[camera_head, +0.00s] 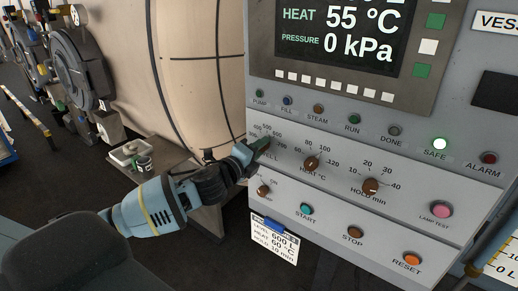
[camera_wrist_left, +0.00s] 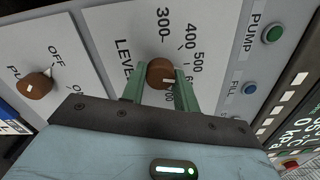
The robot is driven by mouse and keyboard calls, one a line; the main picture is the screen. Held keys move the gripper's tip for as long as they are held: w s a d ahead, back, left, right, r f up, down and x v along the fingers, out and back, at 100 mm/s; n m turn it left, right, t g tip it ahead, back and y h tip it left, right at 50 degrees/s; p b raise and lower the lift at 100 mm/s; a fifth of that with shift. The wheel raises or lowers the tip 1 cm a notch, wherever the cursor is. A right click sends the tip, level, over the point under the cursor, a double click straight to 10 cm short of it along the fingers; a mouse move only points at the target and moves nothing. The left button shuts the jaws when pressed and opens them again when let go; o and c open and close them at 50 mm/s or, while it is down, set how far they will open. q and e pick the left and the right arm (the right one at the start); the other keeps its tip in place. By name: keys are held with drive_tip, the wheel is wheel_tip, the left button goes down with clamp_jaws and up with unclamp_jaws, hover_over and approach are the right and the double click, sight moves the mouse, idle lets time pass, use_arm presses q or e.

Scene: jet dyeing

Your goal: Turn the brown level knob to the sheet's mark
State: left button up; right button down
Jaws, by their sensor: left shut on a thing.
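The brown level knob (camera_wrist_left: 160,73) sits on the grey panel between the two green fingers of my left gripper (camera_wrist_left: 160,86), which is shut on it. Its white line points toward the lower right in the left wrist view, near the high end of the scale; the fingers partly cover the numbers there, so the exact reading is unclear. In the head view my left gripper (camera_head: 259,147) reaches the panel from the left and hides the knob. The sheet (camera_head: 275,241) hangs below the panel and reads level 600 L, heat 60 °C, hold 10 min.
The heat knob (camera_head: 311,163) and hold knob (camera_head: 370,187) are to the right of my gripper. A small brown switch knob (camera_head: 263,190) and the start button (camera_head: 306,210) are below. A side table (camera_head: 170,160) with a tray stands behind my left arm.

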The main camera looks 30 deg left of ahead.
use_arm(q)
drive_tip(key=m, duration=0.4)
drive_tip(key=shift+m, duration=0.4)
drive_tip(key=shift+f, duration=0.1)
idle(0.3)
drive_tip(key=o, duration=1)
drive_tip(key=shift+s, duration=0.1)
drive_tip(key=shift+s+a, duration=0.15)
drive_tip(key=shift+s, duration=1.8)
drive_tip(key=shift+s+a, duration=0.15)
drive_tip(key=shift+s, duration=1.75)
